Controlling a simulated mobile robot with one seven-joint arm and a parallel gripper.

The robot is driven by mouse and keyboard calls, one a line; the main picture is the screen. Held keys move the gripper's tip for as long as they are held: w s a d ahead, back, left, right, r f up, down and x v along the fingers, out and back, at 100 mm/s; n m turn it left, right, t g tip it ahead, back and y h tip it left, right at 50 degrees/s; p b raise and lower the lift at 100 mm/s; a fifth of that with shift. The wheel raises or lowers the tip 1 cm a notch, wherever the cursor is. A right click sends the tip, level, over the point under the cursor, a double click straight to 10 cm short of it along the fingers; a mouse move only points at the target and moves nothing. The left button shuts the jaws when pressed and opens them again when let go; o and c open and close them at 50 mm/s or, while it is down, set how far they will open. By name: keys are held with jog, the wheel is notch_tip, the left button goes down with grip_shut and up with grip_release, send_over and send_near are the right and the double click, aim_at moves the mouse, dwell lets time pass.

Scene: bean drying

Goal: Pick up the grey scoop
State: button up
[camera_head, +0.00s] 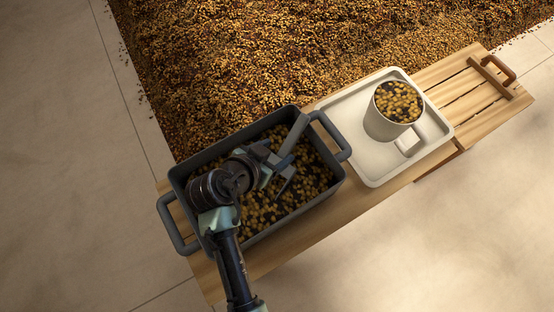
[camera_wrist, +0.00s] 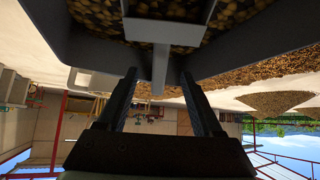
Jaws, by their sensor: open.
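The grey scoop (camera_wrist: 160,30) shows at the top of the wrist view, with its handle (camera_wrist: 160,68) pointing down toward my gripper. My gripper (camera_wrist: 158,78) is open, with one finger on each side of the handle's end and visible gaps between. In the head view my gripper (camera_head: 281,168) is over the dark grey bin (camera_head: 330,150) of beans. A grey piece (camera_head: 297,130), which looks like the scoop, leans by the bin's far wall, partly hidden by my gripper.
The bin stands on a wooden bench (camera_head: 270,252). To its right, a white tray (camera_head: 375,167) holds a white mug (camera_head: 384,124) full of beans. A wooden tray or rack (camera_head: 480,90) with a handle is at the far right. A large bed of beans (camera_head: 260,60) lies behind.

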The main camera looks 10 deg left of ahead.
aim_at(289, 142)
jog(key=b+x, duration=0.1)
jog(key=x, duration=0.7)
jog(key=shift+w+d+r, duration=0.1)
jog(key=shift+w, duration=0.2)
grip_shut()
jog(key=shift+r, duration=0.1)
